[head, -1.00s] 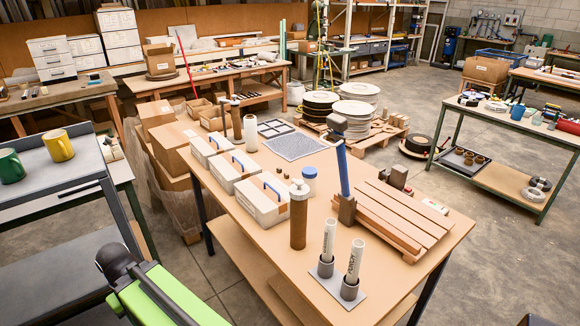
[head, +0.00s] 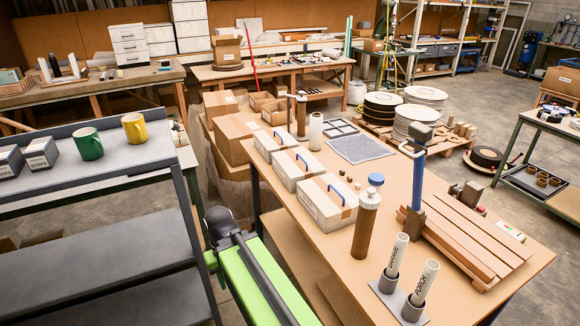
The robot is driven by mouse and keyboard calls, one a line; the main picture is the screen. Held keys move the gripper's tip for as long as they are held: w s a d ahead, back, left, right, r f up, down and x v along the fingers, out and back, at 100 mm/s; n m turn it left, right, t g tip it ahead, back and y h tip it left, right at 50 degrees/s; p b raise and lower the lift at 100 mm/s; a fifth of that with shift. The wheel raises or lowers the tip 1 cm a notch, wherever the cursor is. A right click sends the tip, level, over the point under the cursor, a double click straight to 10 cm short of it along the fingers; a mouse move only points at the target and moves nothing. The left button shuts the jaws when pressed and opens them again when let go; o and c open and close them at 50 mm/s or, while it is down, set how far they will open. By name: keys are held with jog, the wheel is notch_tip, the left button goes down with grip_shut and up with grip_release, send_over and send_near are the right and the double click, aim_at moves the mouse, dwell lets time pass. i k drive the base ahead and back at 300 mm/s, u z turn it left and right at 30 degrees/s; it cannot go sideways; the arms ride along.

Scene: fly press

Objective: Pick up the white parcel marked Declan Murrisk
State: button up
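Three white boxes with blue handles stand in a row along the left edge of the wooden table: a far one (head: 270,142), a middle one (head: 292,169) and a near one (head: 328,200). Any writing on them is too small to read, and I cannot read the name Declan Murrisk anywhere. A green and black part of my own body shows at the bottom, left of the table. My gripper is not in view.
The wooden table (head: 480,295) also bears a brown cylinder (head: 366,225), two upright white tubes (head: 397,255), wooden slats (head: 470,240) and a blue-handled tool (head: 418,180). A grey shelf unit (head: 100,175) with green (head: 88,144) and yellow (head: 134,128) mugs stands left.

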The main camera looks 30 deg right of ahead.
aim_at(292, 166)
jog(key=i, duration=0.85)
jog(key=z, duration=0.05)
